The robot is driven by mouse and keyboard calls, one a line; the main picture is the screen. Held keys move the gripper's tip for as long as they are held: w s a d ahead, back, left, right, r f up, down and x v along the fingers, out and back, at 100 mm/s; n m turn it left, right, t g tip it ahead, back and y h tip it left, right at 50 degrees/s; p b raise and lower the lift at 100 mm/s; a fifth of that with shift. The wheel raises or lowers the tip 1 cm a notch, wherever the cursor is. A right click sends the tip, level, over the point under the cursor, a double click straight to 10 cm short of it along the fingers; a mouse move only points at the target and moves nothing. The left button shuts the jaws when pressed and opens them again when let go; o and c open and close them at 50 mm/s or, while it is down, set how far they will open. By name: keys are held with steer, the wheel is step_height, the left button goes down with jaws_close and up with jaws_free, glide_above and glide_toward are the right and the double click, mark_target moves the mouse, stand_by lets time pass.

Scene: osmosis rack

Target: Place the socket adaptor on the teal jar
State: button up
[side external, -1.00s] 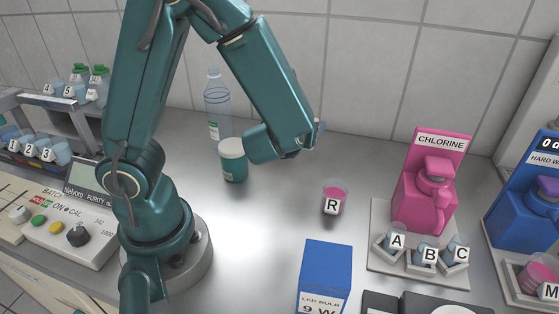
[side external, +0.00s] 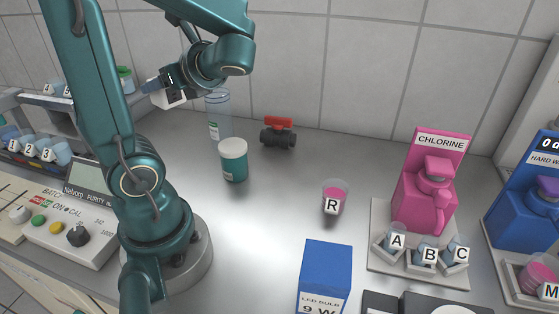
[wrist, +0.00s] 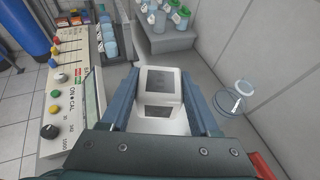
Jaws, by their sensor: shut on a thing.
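The socket adaptor is a white, boxy piece with a dark grey face. It shows between my fingers in the wrist view (wrist: 166,84) and at my fingertips in the side external view (side external: 172,99). My gripper (side external: 160,88) is shut on it, and holds it in the air, up and to the left of the teal jar. In the wrist view a blue-grey finger stands on each side of it, and these are my gripper's (wrist: 160,98). The teal jar (side external: 234,168) stands upright on the bench with a white lid, and nothing rests on it. I cannot make out the jar in the wrist view.
A clear bottle (side external: 219,118) stands just behind the jar. A red-handled valve (side external: 278,136) lies to its right. A pink cup R (side external: 334,198) and a blue bulb box (side external: 326,272) stand farther forward. The rack (side external: 60,100) is at left. Bench between jar and cup is clear.

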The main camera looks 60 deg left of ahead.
steer(key=w+d+f, duration=0.1)
steer(key=w+f, duration=0.1)
steer(key=w, duration=0.1)
steer(key=w+d+f, duration=0.1)
steer(key=w+f, duration=0.1)
steer(key=w, duration=0.1)
steer(key=w+d+f, duration=0.1)
steer(key=w+f, duration=0.1)
steer(key=w, duration=0.2)
steer(key=shift+w+d+f, duration=0.1)
steer(key=shift+d+f, duration=0.15)
steer(key=shift+f, duration=2.05)
steer(key=shift+f, duration=0.15)
steer(key=o, duration=1.4)
